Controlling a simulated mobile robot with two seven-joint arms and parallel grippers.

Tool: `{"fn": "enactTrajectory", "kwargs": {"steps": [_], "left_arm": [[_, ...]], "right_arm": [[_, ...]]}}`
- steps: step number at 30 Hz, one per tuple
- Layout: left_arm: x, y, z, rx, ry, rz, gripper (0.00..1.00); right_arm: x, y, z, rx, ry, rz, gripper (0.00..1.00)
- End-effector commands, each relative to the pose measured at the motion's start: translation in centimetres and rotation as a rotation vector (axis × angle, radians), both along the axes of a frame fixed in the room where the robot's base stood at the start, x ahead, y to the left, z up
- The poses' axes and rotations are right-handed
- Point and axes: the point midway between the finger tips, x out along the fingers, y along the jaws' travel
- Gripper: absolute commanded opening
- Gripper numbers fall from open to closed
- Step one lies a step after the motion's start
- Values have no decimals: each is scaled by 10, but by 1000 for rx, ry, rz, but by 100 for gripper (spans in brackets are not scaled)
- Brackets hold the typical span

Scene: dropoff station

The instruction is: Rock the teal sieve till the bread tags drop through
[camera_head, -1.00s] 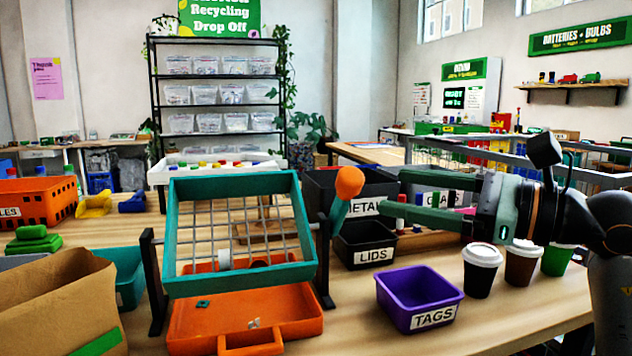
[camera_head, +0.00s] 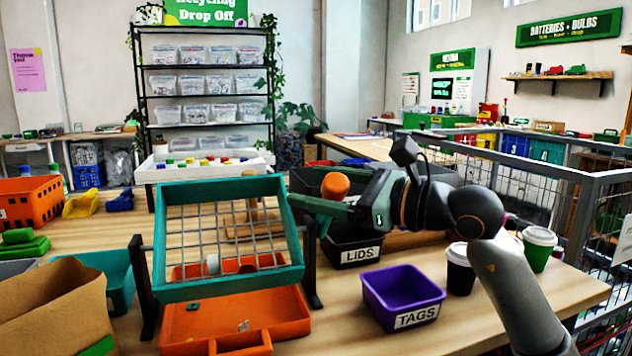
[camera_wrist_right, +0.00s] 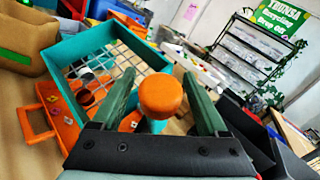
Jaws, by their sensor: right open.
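The teal sieve (camera_head: 172,245) is a square frame with a wire grid, tilted on a black stand. A small white cylinder (camera_head: 212,264) shows at its lower grid. An orange knob (camera_head: 335,185) on a teal handle rises at its right side. My right gripper (camera_wrist_right: 160,76) is open, its green fingers on either side of the knob in the right wrist view; contact cannot be told. An orange tray (camera_head: 285,322) lies under the sieve with a few small pieces, perhaps bread tags, in it. My left gripper is out of view.
A purple TAGS bin (camera_head: 375,296) and a black LIDS bin (camera_head: 345,252) stand right of the sieve, near lidded cups (camera_head: 538,250). A paper bag (camera_head: 55,300) and a teal bin (camera_head: 112,283) stand left. Bare table lies in front of the TAGS bin.

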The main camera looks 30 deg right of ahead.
Motion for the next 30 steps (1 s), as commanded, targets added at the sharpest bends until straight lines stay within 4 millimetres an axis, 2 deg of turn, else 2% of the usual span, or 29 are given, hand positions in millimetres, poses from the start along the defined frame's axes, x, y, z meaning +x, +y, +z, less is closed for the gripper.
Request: {"fn": "enactTrajectory", "kwargs": {"steps": [11,30], "left_arm": [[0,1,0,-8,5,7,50],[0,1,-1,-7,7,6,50]], "right_arm": [[4,2,0,-1,0,0,75],[3,2,0,-1,1,1,3]]}}
